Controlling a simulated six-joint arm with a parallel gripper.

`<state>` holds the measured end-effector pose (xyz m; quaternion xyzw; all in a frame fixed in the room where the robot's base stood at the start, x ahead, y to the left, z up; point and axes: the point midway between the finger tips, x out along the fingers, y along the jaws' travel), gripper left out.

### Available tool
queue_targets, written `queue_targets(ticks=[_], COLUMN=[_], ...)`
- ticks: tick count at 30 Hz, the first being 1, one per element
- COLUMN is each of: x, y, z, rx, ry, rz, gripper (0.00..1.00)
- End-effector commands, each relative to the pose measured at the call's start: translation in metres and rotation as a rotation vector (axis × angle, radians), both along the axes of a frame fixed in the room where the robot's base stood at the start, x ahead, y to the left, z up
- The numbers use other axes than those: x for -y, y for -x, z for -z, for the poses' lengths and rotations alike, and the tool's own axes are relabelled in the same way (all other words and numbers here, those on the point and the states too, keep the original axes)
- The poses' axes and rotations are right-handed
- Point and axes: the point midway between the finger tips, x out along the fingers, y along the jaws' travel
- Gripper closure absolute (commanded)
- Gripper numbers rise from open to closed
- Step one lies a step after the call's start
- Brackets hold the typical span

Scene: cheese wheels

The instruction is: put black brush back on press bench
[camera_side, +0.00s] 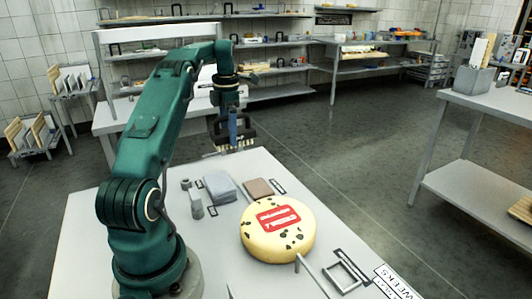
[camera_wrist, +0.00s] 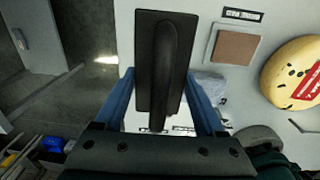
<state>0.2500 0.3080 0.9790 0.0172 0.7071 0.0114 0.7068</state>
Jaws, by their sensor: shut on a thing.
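My gripper (camera_side: 233,138) is raised above the far end of the pale work table (camera_side: 345,255). Its blue fingers are shut on the black brush (camera_wrist: 180,60), around its raised handle. In the wrist view the brush is a dark rectangular block between the fingertips (camera_wrist: 162,95). In the side view the black brush (camera_side: 216,128) hangs with its pale bristles downward, apart from the table. I cannot tell which surface is the press bench. A pale bench (camera_side: 110,122) stands behind my arm, and another bench (camera_side: 480,105) stands at the right.
A yellow cheese wheel (camera_side: 290,245) with a red label lies on the table. Near it are a brown block (camera_side: 258,188), a folded grey cloth (camera_side: 219,187), small grey parts (camera_side: 196,205) and a square metal frame (camera_side: 345,275). Floor (camera_side: 350,150) separates the benches.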

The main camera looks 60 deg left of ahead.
Motion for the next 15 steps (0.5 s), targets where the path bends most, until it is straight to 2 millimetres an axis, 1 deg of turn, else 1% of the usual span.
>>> queue_targets(ticks=[1,4,10,15], x=[-0.002,-0.002,-0.001,-0.001], y=[0.003,0.003,0.003,0.003], z=[0.003,0.012,0.037,0.052], rx=[-0.001,-0.002,-0.002,-0.002], ry=[0.006,0.011,0.013,0.012], rz=[-0.009,-0.008,-0.007,-0.007], gripper=[0.98,0.98,0.98,0.98])
